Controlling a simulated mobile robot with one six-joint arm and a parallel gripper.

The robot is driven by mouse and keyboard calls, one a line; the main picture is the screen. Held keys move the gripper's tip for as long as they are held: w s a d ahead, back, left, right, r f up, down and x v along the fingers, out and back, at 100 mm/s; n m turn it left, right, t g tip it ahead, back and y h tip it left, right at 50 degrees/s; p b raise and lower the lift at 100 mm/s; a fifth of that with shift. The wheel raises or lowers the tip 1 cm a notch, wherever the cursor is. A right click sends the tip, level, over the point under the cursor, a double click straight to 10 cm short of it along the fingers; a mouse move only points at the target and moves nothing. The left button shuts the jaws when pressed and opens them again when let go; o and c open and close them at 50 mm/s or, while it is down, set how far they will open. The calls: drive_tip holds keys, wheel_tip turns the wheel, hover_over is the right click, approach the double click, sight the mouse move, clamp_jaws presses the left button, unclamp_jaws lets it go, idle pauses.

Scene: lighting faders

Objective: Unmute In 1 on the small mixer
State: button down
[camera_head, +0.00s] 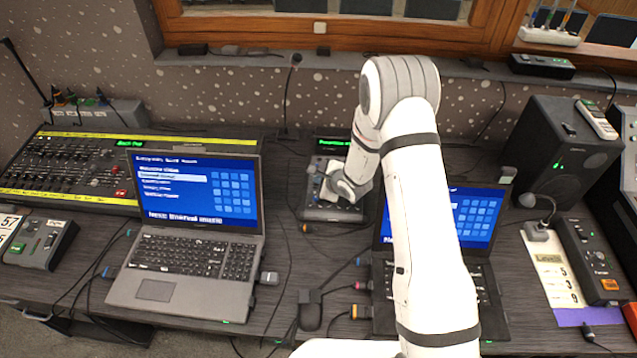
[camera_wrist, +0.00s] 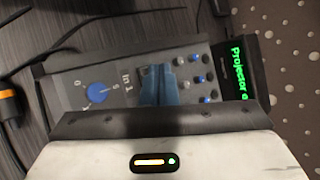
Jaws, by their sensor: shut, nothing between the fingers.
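The small mixer (camera_head: 318,214) sits on the dark desk between the two laptops, partly covered by my arm. In the wrist view the small mixer (camera_wrist: 72,78) shows a blue dial knob (camera_wrist: 97,92), an "In 1" label (camera_wrist: 127,80) and several small blue and grey knobs (camera_wrist: 199,78). My gripper (camera_head: 336,196) is over the mixer's face. In the wrist view my gripper (camera_wrist: 159,70) is shut and empty, its tips just beyond the "In 1" label. The fingers hide part of the panel there. I cannot tell if they touch it, nor which control is the mute.
A green-lit display (camera_wrist: 239,72) stands at the mixer's far end. A laptop (camera_head: 190,230) is on the left, another laptop (camera_head: 474,215) is behind my arm. A larger fader desk (camera_head: 70,165) is at far left, a black speaker (camera_head: 560,150) at right. Cables cross the desk.

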drive_tip(key=shift+r, duration=0.1)
drive_tip(key=r+p, duration=0.1)
drive_tip(key=r, duration=0.1)
drive_tip(key=r+p, duration=0.4)
drive_tip(key=shift+s, duration=0.35)
idle(0.5)
